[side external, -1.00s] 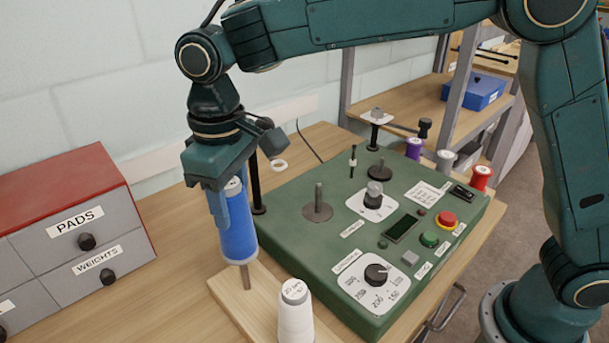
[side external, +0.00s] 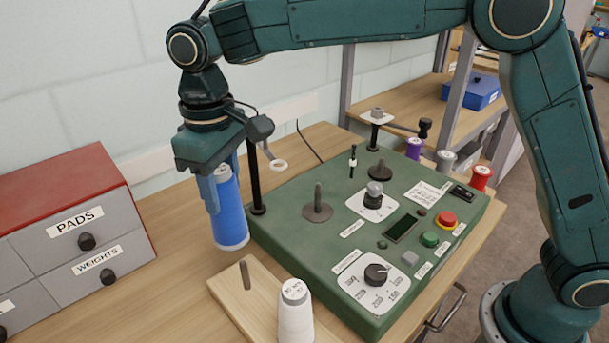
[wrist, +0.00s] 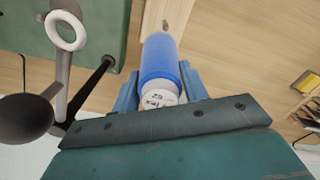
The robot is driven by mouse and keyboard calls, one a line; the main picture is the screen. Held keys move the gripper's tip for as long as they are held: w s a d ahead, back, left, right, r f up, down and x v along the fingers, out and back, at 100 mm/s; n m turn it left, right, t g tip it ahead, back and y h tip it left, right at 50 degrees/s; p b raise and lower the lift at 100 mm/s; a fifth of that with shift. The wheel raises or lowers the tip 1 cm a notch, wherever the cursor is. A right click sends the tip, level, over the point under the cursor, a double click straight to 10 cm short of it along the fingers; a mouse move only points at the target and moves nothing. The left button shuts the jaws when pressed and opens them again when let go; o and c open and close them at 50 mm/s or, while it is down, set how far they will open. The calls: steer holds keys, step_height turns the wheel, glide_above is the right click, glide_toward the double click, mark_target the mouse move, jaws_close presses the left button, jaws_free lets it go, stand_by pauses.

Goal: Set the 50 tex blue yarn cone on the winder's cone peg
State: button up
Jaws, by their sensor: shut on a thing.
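The blue yarn cone (side external: 231,220) is held upright in my gripper (side external: 224,185), behind the wooden peg board (side external: 226,287) and left of the green winder. In the wrist view the blue cone (wrist: 160,60) sits between the two blue fingers, its white labelled top (wrist: 160,98) towards the camera. The label is too small to read surely. The winder (side external: 290,247) has an upright grey peg on a round base (side external: 318,205), empty, right of my gripper. A second dark round base with a short post (side external: 379,170) stands farther back.
A white cone (side external: 295,315) stands on the front of the board; the board's rear peg (side external: 245,274) is bare. A tall black post (side external: 255,185) with a white ring guide (side external: 278,165) stands close to my gripper. Drawers (side external: 75,230) are at left. Purple, grey and red spools line the back.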

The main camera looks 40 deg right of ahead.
steer(key=w+d+r+m, duration=0.1)
steer(key=w+d, duration=0.3)
steer(key=w, duration=0.6)
steer(key=w+d+f+m, duration=0.15)
steer(key=w+d, duration=0.25)
steer(key=d, duration=0.8)
steer(key=s+d+r+m, duration=0.1)
steer(key=s+d+r, duration=0.1)
steer(key=s, duration=0.5)
steer(key=s+d+r+m, duration=0.1)
steer(key=s+d+r, duration=0.1)
steer(key=s+r, duration=0.3)
steer(key=shift+s, duration=1.25)
steer(key=shift+d+f, duration=0.1)
steer(key=shift+f, duration=0.15)
steer(key=shift+f, duration=5.3)
steer(key=shift+f, duration=0.75)
steer(key=o, duration=0.9)
